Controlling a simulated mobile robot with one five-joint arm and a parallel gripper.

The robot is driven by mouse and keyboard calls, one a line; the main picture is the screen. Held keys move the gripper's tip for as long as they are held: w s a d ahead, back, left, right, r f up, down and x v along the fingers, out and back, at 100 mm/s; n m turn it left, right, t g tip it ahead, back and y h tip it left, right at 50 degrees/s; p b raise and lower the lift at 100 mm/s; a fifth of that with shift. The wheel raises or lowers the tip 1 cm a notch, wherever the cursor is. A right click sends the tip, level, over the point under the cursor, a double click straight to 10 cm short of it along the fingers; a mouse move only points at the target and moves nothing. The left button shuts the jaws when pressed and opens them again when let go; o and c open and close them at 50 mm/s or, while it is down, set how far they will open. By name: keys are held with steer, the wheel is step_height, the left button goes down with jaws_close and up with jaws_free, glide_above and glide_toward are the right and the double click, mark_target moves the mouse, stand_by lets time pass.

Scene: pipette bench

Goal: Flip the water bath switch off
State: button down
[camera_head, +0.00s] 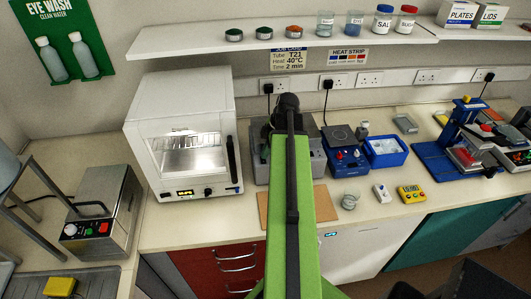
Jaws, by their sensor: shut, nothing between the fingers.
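The water bath appears to be the steel box (118,205) with a black lid handle on the left bench. Its front panel has a white dial and a red switch (103,228) with a small green part beside it. The switch is too small to tell which way it is tilted. My gripper (287,102) is at the far end of my green arm, near the back wall, well to the right of the box. It is shut and empty, seen mostly from behind, with its fingertips hard to make out.
A white oven (185,130) stands between the steel box and my arm. A grey device (258,155) is partly hidden behind my arm. A blue device (345,155) and a blue tray (404,153) stand to the right. A shelf (230,46) overhangs the back.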

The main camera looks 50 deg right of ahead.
steer(key=shift+s+a+r+p, duration=0.15)
steer(key=shift+s+a+p, duration=0.2)
steer(key=shift+p, duration=0.3)
steer(key=d+r+p, duration=0.3)
steer(key=r+p, duration=1)
steer(key=shift+s+d, duration=0.2)
steer(key=shift+d, duration=0.1)
steer(key=shift+r, duration=0.1)
